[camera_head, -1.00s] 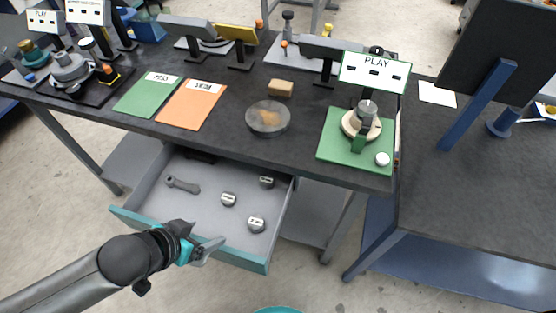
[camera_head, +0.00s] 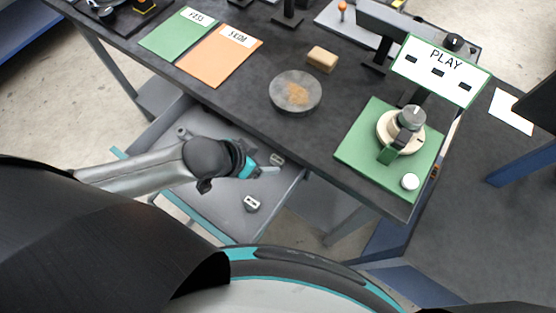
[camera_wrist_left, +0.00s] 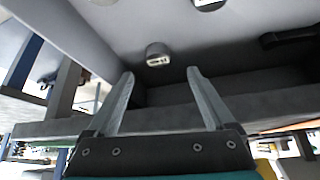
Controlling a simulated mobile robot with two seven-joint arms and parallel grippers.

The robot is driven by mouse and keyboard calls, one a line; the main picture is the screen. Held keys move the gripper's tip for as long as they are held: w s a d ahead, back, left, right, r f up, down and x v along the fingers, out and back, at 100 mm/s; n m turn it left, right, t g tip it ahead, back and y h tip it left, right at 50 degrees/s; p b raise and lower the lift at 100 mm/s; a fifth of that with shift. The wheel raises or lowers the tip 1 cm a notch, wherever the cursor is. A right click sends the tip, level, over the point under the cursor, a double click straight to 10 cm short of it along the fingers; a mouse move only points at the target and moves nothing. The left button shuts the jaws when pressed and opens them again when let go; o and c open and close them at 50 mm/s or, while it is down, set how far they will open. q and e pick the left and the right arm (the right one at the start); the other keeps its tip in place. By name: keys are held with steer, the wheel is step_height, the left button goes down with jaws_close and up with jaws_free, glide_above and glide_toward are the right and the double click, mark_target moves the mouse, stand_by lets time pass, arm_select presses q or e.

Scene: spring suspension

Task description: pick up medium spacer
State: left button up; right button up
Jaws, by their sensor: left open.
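Several dark round spacers with pale labelled faces lie in the open grey drawer. In the head view one spacer (camera_head: 277,159) is just beyond my left gripper (camera_head: 266,171), and another spacer (camera_head: 251,203) is nearer the drawer front. I cannot tell which is the medium one. The left gripper is open and empty over the drawer. In the left wrist view a spacer (camera_wrist_left: 157,56) shows beyond and between the open fingertips (camera_wrist_left: 160,74), apart from them. Two more spacers are cut off at that view's top edge. My right gripper is not in view.
The drawer (camera_head: 286,200) hangs open below the dark workbench (camera_head: 330,132). On the bench are a grey disc (camera_head: 295,93), a tan block (camera_head: 322,58) and a green board (camera_head: 362,152) with a round fixture.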

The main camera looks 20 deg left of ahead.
mark_target(276, 161)
arm_select(q)
steer(key=shift+b+x, duration=0.35)
steer(key=shift+x, duration=1.25)
steer(key=b+x, duration=0.1)
steer(key=x, duration=0.3)
steer(key=shift+d+f+b, duration=0.15)
steer(key=shift+d+b, duration=0.05)
steer(key=shift+b, duration=0.15)
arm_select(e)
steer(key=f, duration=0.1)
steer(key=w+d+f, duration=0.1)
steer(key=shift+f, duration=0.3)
arm_select(q)
jaws_close()
